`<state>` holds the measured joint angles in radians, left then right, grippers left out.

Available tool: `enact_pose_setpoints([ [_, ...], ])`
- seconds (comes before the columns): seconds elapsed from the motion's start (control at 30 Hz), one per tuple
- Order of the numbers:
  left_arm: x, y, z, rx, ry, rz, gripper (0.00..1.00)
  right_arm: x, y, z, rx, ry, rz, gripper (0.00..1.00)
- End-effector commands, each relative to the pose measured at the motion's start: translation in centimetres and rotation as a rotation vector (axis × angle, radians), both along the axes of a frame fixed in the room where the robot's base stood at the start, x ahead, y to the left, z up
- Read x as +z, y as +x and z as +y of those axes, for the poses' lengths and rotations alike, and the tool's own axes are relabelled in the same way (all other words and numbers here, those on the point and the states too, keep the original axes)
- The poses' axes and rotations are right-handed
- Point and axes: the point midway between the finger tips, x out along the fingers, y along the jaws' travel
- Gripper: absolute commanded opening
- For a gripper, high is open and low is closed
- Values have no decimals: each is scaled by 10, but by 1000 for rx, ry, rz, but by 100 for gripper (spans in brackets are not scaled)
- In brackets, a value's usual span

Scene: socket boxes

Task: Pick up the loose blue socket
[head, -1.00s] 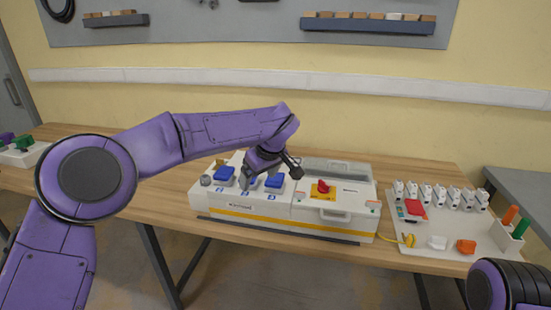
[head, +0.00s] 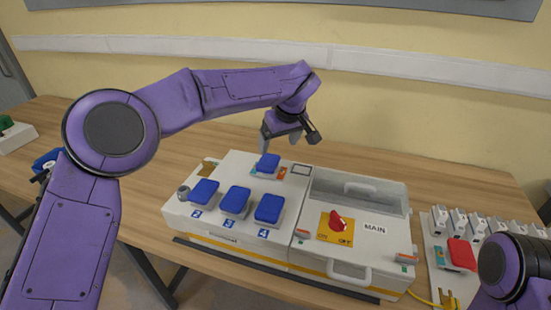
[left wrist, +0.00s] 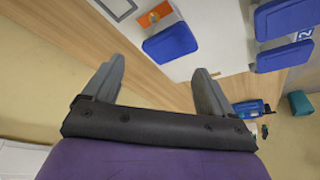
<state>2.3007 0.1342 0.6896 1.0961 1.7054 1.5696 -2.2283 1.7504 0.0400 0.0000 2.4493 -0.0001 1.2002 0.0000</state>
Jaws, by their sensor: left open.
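A blue socket (head: 268,162) lies on the rear top of the white socket box (head: 225,174), beside small orange and teal patches. It also shows in the left wrist view (left wrist: 170,43), just past my fingertips. Three more blue sockets sit in a front row at labels 2 (head: 204,191), 3 (head: 235,201) and 4 (head: 269,209). My left gripper (head: 288,134) is open and empty, above and behind the rear socket in the head view. In the left wrist view its fingers (left wrist: 160,68) are apart, with bare table between them. My right gripper is out of view.
A clear-lidded section with a red MAIN switch (head: 338,222) adjoins the box on the right. A white board (head: 437,258) with several breakers and a red piece stands further right. Another blue object (head: 46,160) is partly hidden behind my left arm. Table behind the box is clear.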

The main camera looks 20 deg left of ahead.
Motion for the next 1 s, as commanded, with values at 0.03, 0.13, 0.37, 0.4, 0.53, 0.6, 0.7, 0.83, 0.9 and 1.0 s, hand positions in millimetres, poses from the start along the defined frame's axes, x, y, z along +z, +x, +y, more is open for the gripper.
enact_pose_setpoints([
  [0.03, -4, 0, 1, -1, 0, 0, 85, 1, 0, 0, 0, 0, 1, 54],
  [0.13, -20, 2, 4, -4, 1, 1, 85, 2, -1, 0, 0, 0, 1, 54],
  [0.37, -51, 15, 13, -4, 1, 3, 85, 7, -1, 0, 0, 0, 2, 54],
  [0.4, -56, 16, 16, -4, 1, 3, 85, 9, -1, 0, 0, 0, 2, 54],
  [0.53, -78, 21, 27, -2, 2, 6, 85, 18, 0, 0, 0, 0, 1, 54],
  [0.6, -89, 24, 30, -3, 1, 4, 85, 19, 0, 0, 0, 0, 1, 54],
  [0.7, -96, 26, 32, -2, 1, 2, 85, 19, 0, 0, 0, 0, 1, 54],
  [0.83, -97, 26, 33, -1, 1, 2, 85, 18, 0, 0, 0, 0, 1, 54],
  [0.9, -97, 26, 33, -1, 1, 2, 82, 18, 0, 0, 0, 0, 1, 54],
  [1.0, -97, 26, 33, -1, 1, 2, 50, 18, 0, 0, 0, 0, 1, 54],
])
